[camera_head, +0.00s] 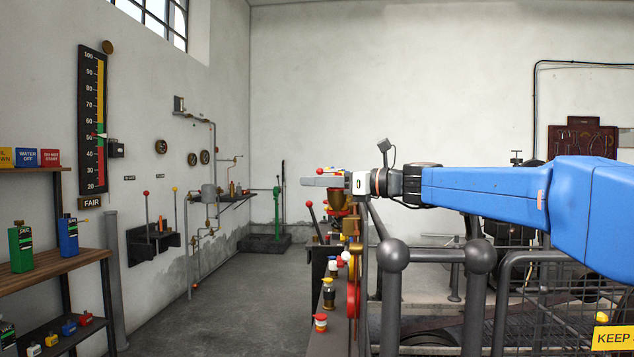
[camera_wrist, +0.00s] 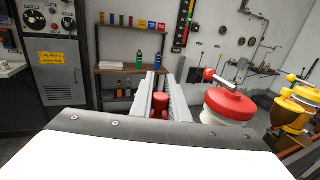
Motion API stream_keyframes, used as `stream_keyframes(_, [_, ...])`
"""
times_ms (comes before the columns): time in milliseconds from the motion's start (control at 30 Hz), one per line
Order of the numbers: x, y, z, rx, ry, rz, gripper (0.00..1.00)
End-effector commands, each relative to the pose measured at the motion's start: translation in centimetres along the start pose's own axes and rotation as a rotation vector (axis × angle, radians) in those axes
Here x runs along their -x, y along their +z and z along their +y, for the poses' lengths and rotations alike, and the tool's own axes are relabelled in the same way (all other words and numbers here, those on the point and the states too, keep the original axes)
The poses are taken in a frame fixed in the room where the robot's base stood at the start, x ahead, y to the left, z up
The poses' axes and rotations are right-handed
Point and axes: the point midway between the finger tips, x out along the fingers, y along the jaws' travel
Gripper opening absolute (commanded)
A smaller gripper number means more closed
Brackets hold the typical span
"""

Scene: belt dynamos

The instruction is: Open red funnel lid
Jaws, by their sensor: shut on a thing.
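My gripper (camera_head: 312,182) reaches left across the machine in the head view. In the wrist view its two fingers (camera_wrist: 160,86) are closed around a small red cylindrical piece (camera_wrist: 160,106). I cannot tell whether this piece belongs to the red funnel lid. A round red lid (camera_wrist: 229,105) on a pale body is right of the fingers, apart from them, with a metal lever and red ball knob (camera_wrist: 209,73) on top. In the head view a red and brass funnel (camera_head: 337,200) stands just below my gripper, its top partly hidden by the gripper.
Yellow lidded funnels (camera_wrist: 294,107) stand farther right in the wrist view. Grey railing with ball joints (camera_head: 394,255) runs below my arm. Small capped oilers (camera_head: 320,322) line the machine's side. A shelf with bottles (camera_head: 60,262) stands left. The floor between (camera_head: 240,310) is clear.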

Motion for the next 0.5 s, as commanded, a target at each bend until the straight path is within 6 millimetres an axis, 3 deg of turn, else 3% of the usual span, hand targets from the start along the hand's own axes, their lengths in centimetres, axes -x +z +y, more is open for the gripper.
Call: stream_keyframes(500, [2.3,-0.1,3.2,-0.001,0.489,0.001,0.00])
